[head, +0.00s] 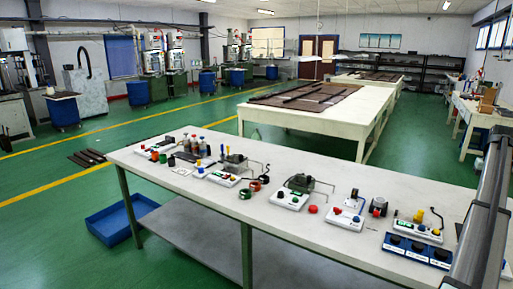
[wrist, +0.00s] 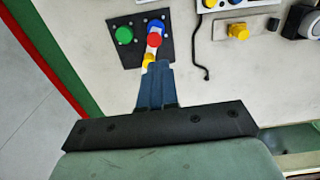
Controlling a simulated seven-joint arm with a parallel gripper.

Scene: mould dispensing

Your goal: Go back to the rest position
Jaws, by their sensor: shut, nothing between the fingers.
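My gripper (wrist: 156,70) shows in the wrist view with its two blue-grey fingers together and nothing between them. It points toward a dark square plate (wrist: 119,57) on the pale bench. A green button (wrist: 124,35), a red button (wrist: 154,40) and a blue piece (wrist: 157,25) are on or over that plate. A small yellow piece (wrist: 148,61) shows just past the fingertips; I cannot tell whether they touch it. In the head view my fingers are not seen; only part of my arm shows at the right edge.
The long white bench (head: 330,237) carries several devices with buttons and clamps. A blue panel with dark knobs (head: 417,250) lies near its right end. A yellow knob (wrist: 238,31) and a black hooked cable (wrist: 200,62) are right of my fingers. A blue bin (head: 110,226) stands on the floor.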

